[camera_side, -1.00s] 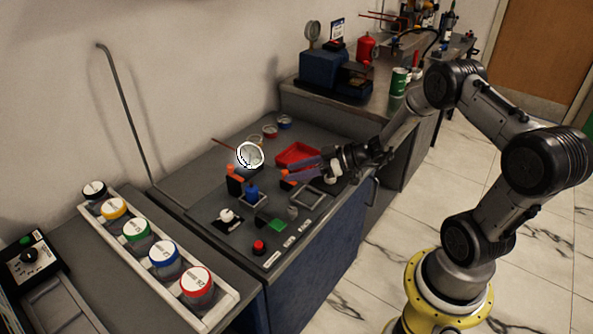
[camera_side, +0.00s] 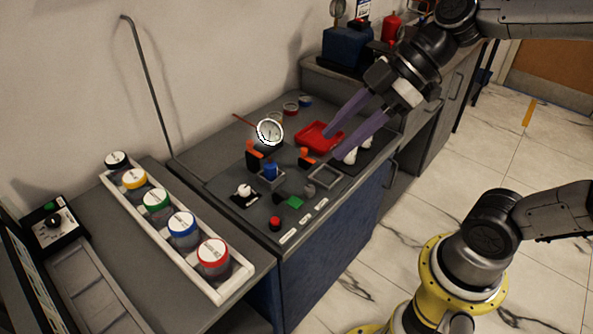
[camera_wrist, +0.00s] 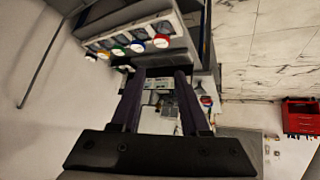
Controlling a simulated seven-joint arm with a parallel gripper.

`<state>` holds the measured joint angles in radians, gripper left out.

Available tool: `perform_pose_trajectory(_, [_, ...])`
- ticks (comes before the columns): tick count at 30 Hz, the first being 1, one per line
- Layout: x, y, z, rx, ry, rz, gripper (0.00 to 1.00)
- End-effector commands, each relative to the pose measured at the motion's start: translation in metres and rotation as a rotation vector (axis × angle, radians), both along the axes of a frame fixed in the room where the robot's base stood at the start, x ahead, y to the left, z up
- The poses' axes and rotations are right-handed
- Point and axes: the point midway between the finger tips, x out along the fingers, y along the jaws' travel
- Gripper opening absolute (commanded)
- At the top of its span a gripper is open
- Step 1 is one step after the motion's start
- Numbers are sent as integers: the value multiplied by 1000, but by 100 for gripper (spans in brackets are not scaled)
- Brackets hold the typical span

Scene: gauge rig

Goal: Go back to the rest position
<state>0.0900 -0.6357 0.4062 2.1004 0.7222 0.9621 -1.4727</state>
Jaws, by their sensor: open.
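My gripper (camera_side: 344,132) is open and empty, with its two long purple fingers spread apart. In the side view it hangs above the right part of the gauge bench, over the red tray (camera_side: 318,137) and the white pieces beside it. In the wrist view the two fingers (camera_wrist: 157,80) also show apart, with nothing between them close up. The round white gauge (camera_side: 270,132) stands on the bench to the left of the fingers.
A white rack (camera_side: 228,285) with several colour-lidded jars stands at the left. A blue box (camera_side: 343,46) and a red bottle (camera_side: 391,28) stand on the back counter. A thin bent rod (camera_side: 147,90) rises by the wall.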

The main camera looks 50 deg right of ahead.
Motion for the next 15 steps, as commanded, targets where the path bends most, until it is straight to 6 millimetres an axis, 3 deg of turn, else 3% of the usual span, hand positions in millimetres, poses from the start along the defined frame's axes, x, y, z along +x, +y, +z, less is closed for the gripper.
perform_pose_trajectory(1, [-17, -4, 0, -30, 20, -44, 45])
perform_pose_trajectory(6, [-57, -32, -8, -103, 90, -273, 45])
perform_pose_trajectory(15, [-88, -88, -34, -117, 187, -773, 45])
